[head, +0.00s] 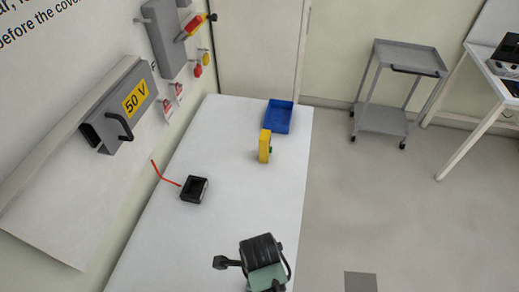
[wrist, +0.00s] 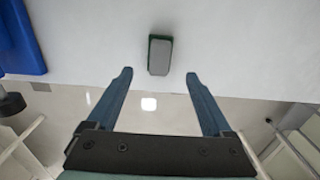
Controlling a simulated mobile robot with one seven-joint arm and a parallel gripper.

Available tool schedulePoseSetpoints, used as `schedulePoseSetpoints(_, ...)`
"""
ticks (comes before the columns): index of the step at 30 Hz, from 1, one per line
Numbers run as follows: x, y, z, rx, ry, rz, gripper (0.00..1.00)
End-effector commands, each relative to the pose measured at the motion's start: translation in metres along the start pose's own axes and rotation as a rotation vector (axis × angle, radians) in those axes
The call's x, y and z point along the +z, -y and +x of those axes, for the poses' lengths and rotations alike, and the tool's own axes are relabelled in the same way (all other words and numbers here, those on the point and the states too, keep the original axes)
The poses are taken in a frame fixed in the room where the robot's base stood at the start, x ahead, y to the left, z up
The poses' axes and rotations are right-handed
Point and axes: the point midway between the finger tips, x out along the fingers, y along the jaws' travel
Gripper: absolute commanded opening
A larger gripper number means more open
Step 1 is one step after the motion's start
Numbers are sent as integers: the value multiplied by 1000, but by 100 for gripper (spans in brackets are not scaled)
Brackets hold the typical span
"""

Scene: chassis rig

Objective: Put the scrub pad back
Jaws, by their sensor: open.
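My gripper (wrist: 159,76) is open and empty, its two blue fingers spread wide in the wrist view. A small block (wrist: 160,56) with a grey face and a dark green edge shows just beyond the fingertips, centred between them and apart from both. It may be the scrub pad.
A black open box (head: 194,189) and a red strip (head: 165,175) lie on the table (head: 230,205). A grey trolley (head: 390,85) stands on the floor at right. The table between is largely clear.

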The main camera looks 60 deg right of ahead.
Motion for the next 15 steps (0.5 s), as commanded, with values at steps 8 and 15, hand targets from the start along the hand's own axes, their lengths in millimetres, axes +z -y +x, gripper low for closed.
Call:
schedulePoseSetpoints(8,0,0,-35,0,0,0,85)
schedulePoseSetpoints(15,0,-1,-39,1,-1,0,85)
